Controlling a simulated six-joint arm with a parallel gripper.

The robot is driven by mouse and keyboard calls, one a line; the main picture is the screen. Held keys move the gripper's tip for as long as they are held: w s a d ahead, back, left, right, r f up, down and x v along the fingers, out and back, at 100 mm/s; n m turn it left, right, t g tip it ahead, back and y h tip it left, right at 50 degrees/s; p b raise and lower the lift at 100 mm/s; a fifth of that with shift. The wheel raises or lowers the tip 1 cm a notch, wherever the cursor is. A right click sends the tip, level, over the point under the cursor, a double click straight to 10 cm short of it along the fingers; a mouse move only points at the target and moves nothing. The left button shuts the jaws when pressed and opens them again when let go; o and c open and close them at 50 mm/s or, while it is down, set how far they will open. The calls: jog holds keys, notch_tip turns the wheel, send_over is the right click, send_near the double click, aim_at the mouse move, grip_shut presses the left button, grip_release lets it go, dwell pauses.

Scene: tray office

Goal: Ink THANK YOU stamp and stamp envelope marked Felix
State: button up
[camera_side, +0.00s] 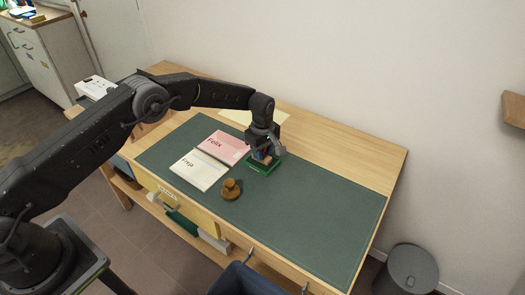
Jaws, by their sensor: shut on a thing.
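A pink envelope marked Felix (226,149) lies on the green desk mat (320,215), at its left part. My gripper (264,154) points down to the right of the pink envelope. It is shut on a stamp (261,158), mostly hidden by the fingers; its lettering cannot be read. A small green ink pad (262,170) is directly below the gripper. Whether the stamp touches the pad cannot be told. A second stamp with a round wooden handle (231,189) stands upright on the mat nearer the front.
A white envelope marked Freja (199,170) lies next to the pink one, on its front side. A pale yellow sheet (233,117) lies behind my gripper. The right half of the mat is clear. A grey bin (408,270) stands on the floor at the right.

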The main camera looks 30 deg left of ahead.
jog(key=shift+r, duration=3.5)
jog(key=s+a, duration=0.4)
jog(key=a, duration=1.4)
jog(key=shift+s+f, duration=0.2)
jog(key=shift+f, duration=3.2)
jog(key=shift+f, duration=0.55)
